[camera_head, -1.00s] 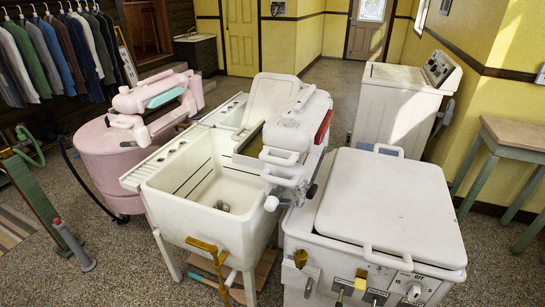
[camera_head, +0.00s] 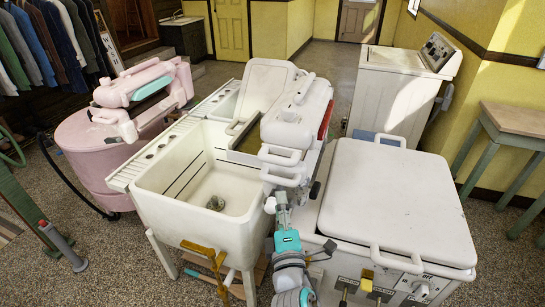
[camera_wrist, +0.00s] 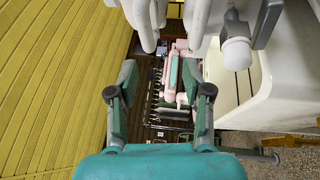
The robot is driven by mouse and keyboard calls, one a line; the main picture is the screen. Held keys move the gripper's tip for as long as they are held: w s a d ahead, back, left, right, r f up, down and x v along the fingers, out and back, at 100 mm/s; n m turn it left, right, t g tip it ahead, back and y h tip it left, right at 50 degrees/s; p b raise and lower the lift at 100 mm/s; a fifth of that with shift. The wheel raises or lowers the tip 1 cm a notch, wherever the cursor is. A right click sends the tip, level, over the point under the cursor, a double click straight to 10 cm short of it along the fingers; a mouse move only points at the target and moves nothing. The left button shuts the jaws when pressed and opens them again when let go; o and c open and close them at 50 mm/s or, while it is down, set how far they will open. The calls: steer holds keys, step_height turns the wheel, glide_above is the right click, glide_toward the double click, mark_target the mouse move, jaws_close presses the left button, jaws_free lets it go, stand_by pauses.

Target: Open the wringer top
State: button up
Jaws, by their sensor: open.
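The white wringer (camera_head: 298,118) stands between the white sink tub and the square white washer. Its top looks closed down. White looped handles (camera_head: 281,165) stick out at its near end. My gripper (camera_head: 281,203) is just in front of and below these handles, apart from them as far as I can tell. In the wrist view my gripper (camera_wrist: 163,92) is open and empty, with its two fingers spread. White wringer parts (camera_wrist: 145,22) hang at the top of that view, beyond the fingertips. A second, pink wringer (camera_head: 140,85) sits on the pink washer at left.
Another white washer (camera_head: 400,95) stands behind. Open floor lies at the back.

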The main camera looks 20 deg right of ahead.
mark_target(275, 160)
steer(key=shift+h, duration=0.3)
steer(key=x, duration=0.4)
steer(key=r+x, duration=0.1)
steer(key=x, duration=0.3)
steer(key=r+x, duration=0.1)
steer(key=x, duration=0.4)
steer(key=shift+a+r, duration=0.1)
steer(key=shift+a, duration=0.15)
steer(key=shift+c, duration=0.3)
jaws_close()
